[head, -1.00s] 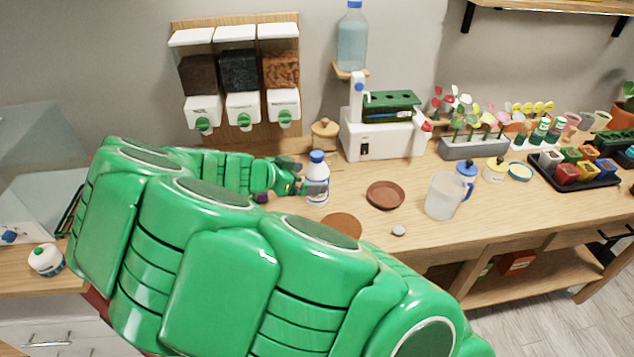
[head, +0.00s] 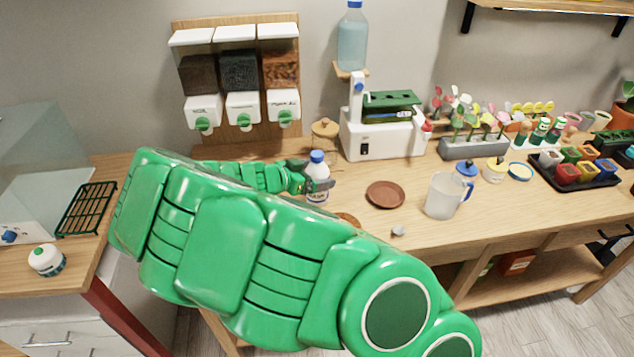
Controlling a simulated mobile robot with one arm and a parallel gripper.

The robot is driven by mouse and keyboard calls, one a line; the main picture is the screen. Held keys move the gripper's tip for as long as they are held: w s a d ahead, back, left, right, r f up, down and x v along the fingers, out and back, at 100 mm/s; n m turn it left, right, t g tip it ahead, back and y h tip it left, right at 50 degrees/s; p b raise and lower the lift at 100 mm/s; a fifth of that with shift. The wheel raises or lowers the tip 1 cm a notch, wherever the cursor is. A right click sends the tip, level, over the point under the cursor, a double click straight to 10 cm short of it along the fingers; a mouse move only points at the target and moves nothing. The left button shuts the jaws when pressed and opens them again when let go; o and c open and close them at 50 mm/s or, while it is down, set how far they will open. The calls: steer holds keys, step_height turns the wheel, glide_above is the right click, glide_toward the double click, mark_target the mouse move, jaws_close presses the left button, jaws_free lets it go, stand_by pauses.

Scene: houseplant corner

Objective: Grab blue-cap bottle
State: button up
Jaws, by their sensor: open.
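A small white bottle with a blue cap (head: 317,183) stands upright on the wooden bench, left of the brown saucer.
A brown saucer (head: 385,194) and a clear jug (head: 441,196) stand to the right. A lidded jar (head: 325,140) and a white machine (head: 372,137) stand behind the bottle. A blue-capped water bottle (head: 352,40) sits above the machine. Seedling pots fill the right end.

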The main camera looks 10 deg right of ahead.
steer(key=shift+w+d+f, duration=0.25)
steer(key=shift+d, duration=0.25)
steer(key=shift+c, duration=0.3)
steer(key=c, duration=1.3)
